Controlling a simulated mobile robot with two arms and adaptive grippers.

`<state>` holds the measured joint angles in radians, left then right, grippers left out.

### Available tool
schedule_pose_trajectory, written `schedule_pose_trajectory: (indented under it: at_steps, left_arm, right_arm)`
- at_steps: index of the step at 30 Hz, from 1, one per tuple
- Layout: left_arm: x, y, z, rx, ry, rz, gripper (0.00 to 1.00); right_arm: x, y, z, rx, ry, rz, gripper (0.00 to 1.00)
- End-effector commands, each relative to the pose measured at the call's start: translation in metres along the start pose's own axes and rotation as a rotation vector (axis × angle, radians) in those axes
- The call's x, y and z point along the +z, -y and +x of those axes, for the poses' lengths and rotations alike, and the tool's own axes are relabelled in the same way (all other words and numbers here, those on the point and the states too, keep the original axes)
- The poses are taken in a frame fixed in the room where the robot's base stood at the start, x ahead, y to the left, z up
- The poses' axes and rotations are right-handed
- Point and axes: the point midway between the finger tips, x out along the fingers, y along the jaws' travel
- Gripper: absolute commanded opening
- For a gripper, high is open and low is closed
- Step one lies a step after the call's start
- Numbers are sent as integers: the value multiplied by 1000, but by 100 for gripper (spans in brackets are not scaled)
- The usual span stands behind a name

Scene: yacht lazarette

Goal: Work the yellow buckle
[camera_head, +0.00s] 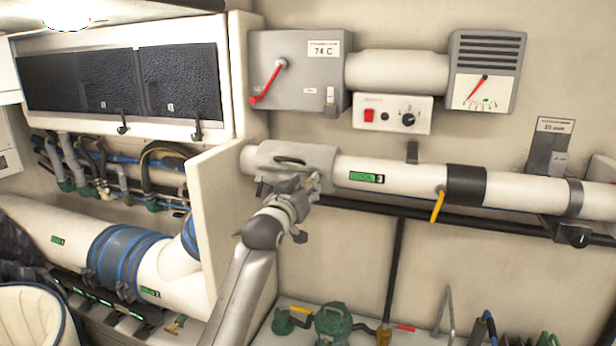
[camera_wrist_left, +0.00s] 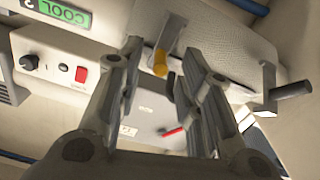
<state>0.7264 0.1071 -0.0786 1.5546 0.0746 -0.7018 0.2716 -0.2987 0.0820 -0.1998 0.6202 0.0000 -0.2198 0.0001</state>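A grey textured cover (camera_head: 272,153) with a dark handle wraps the white pipe in the head view. The cover also shows in the left wrist view (camera_wrist_left: 225,40). In the left wrist view, the yellow buckle (camera_wrist_left: 160,64), a metal lever with a yellow tip, sits at the cover's edge. A second buckle with a black tip (camera_wrist_left: 294,89) sticks out to its right. My left gripper (camera_head: 302,182) is right at the cover's lower edge in the head view. In the left wrist view its fingers (camera_wrist_left: 162,58) are apart, with the yellow tip showing between them. In the head view the gripper hides this buckle.
A yellow lever (camera_head: 438,206) hangs by a black band on the same pipe. A grey box with a red lever (camera_head: 268,82) and a switch box (camera_head: 392,114) are above. A white partition (camera_head: 213,225) stands close left of my arm. Green valves (camera_head: 333,322) are below.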

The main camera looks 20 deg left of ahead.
Motion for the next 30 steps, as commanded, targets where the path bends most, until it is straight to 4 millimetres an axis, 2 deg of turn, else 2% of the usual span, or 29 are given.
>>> schedule_pose_trajectory:
  at_steps: [7, 19, 27, 30]
  left_arm:
    - [-1, 0, 21, 0, 1, 0, 34]
    - [0, 0, 25, 0, 0, 0, 34]
    - [0, 0, 25, 0, 0, 0, 0]
    - [0, 0, 25, 0, 0, 0, 0]
  right_arm:
    - [-1, 0, -11, 0, 0, 0, 40]
    - [-1, 1, -11, -2, 0, 1, 40]
    - [-1, 3, -11, -4, 0, 2, 40]
    - [-1, 4, -11, -4, 0, 2, 40]
